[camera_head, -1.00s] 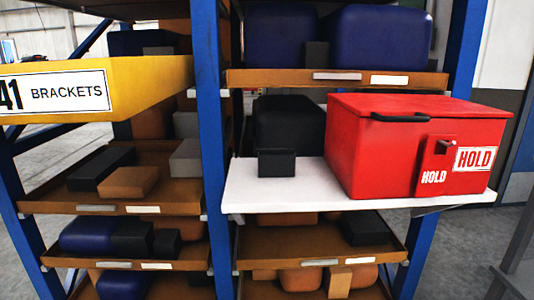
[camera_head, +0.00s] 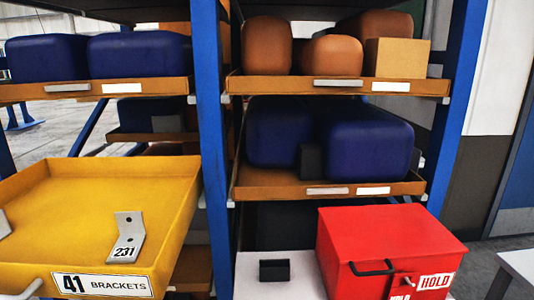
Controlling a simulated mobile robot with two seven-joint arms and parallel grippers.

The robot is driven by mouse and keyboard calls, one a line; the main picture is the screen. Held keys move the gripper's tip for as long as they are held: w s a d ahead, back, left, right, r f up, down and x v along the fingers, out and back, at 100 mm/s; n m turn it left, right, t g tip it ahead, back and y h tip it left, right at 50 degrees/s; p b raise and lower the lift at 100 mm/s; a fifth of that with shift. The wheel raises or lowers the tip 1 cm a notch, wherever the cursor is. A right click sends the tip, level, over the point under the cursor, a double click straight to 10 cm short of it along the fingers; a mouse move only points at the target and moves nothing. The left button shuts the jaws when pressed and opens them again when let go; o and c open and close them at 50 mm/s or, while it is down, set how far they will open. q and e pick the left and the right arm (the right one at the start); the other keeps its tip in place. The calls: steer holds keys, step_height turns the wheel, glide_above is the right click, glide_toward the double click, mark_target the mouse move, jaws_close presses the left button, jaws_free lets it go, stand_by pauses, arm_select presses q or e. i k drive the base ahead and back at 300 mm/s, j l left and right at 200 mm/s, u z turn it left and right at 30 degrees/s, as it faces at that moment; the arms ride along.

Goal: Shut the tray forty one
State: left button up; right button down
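The yellow tray (camera_head: 95,215) labelled "41 BRACKETS" sticks out of the left rack bay at the lower left. A pale handle (camera_head: 28,290) shows at its front left, partly cut off by the frame. A grey angled bracket (camera_head: 128,238) marked "231" lies inside, near the tray's front right. Part of another grey piece (camera_head: 3,225) shows at the left edge. The back of the tray lies inside the rack. Neither of my grippers shows in the head view.
A red box (camera_head: 385,245) marked "HOLD" and a small black block (camera_head: 274,270) sit on a white shelf (camera_head: 245,290) at the lower right. Blue posts (camera_head: 212,150) frame the bays. Brown shelves above hold dark blue castings (camera_head: 140,52) and brown ones (camera_head: 332,55).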

mark_target(59, 212)
steer(key=j+u, duration=0.15)
steer(key=u, duration=1.4)
steer(key=i+l+z, duration=0.25)
steer(key=j, duration=0.1)
